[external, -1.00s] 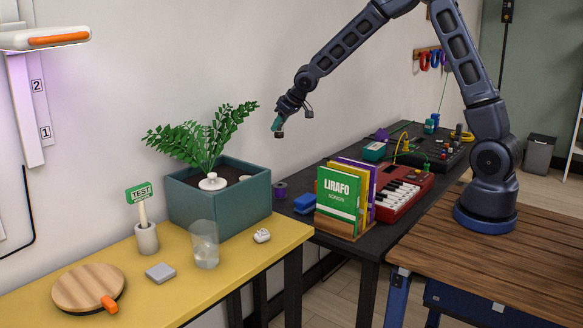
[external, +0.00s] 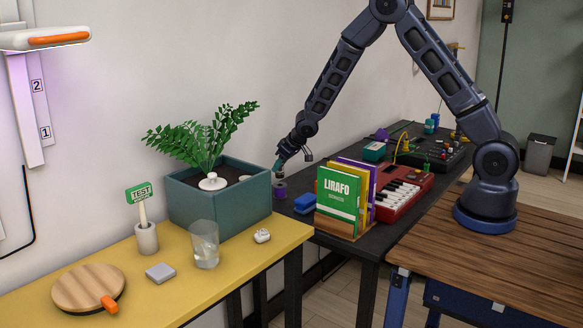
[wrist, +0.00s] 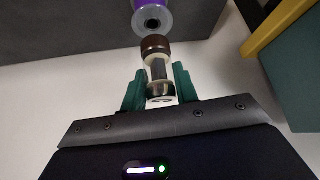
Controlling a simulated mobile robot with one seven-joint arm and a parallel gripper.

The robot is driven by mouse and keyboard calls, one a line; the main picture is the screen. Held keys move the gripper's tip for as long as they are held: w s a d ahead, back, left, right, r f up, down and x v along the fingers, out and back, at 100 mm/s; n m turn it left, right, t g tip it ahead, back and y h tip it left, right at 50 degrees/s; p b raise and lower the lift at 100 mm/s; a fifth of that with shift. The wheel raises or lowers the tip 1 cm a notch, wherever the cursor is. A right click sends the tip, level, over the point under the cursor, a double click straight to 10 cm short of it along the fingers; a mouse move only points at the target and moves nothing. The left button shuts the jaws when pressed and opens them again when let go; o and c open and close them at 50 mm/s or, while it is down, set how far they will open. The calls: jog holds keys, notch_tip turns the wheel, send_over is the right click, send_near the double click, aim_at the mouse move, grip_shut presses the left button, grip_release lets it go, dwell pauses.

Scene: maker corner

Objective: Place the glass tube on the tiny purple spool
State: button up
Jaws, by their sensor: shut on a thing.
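My gripper (external: 279,165) has green fingers and is shut on the glass tube (wrist: 160,72); its fingers (wrist: 160,90) stand on both sides of the tube in the wrist view. The tube is clear with a brown cap (wrist: 155,44) at the end pointing away from my gripper. The tiny purple spool (external: 280,190) stands on the black table beside the planter. It also shows in the wrist view (wrist: 138,5), just beyond the brown cap, with a pale rim and a dark centre hole. The tube is right over the spool; I cannot tell whether they touch.
A teal planter (external: 220,209) with a green plant stands close on the left, on the yellow table (external: 200,294). A blue object (external: 304,204) and a rack of books (external: 337,202) stand to the right. A red keyboard (external: 402,192) lies beyond the books.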

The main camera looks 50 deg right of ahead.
aim_at(283, 166)
jog(key=shift+f, duration=1.45)
jog(key=shift+f, duration=0.15)
jog(key=o, duration=1)
